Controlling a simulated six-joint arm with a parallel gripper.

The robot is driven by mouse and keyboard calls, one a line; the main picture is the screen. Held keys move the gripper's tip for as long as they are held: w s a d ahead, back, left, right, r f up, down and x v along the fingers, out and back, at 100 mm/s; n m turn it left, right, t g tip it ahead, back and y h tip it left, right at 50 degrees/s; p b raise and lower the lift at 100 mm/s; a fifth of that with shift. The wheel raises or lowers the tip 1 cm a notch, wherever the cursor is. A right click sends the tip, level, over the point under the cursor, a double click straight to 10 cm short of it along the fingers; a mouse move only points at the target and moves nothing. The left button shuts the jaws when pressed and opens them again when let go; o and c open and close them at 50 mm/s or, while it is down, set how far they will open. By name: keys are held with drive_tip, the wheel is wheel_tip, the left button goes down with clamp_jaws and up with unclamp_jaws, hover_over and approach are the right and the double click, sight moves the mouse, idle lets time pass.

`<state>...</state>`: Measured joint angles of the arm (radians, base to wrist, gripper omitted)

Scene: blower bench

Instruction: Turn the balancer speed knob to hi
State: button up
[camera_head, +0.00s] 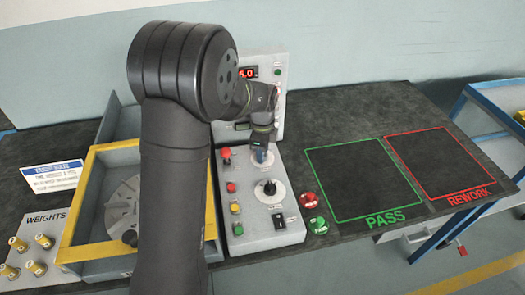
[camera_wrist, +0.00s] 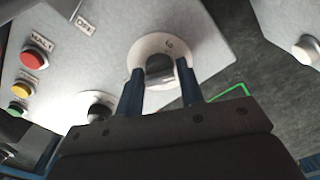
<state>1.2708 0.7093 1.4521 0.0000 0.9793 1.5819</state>
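The grey control panel (camera_head: 255,215) stands right of the balancer tray in the head view. A black knob on a white dial (camera_head: 270,187) shows on it, just below my gripper (camera_head: 261,155). In the wrist view, a dark knob on a white dial (camera_wrist: 160,67) lies between the two fingers of my gripper (camera_wrist: 160,80). The fingers are apart, one on each side of the knob; I cannot tell whether they touch it. The dial markings are too small to read, so the knob's setting is unclear.
Red (camera_wrist: 35,58), yellow (camera_wrist: 27,89) and green buttons line the panel's left side. A black switch (camera_head: 279,220) sits low on the panel. A red (camera_head: 309,199) and a green button (camera_head: 318,225) stand beside it. The PASS area (camera_head: 352,183) is empty.

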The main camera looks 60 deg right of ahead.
drive_tip(key=shift+o, duration=1.2)
wheel_tip(320, 180, up, 17)
drive_tip(key=shift+r, duration=0.2)
drive_tip(key=shift+f, duration=0.1)
wheel_tip(320, 180, down, 17)
drive_tip(key=shift+f, duration=0.15)
idle(0.3)
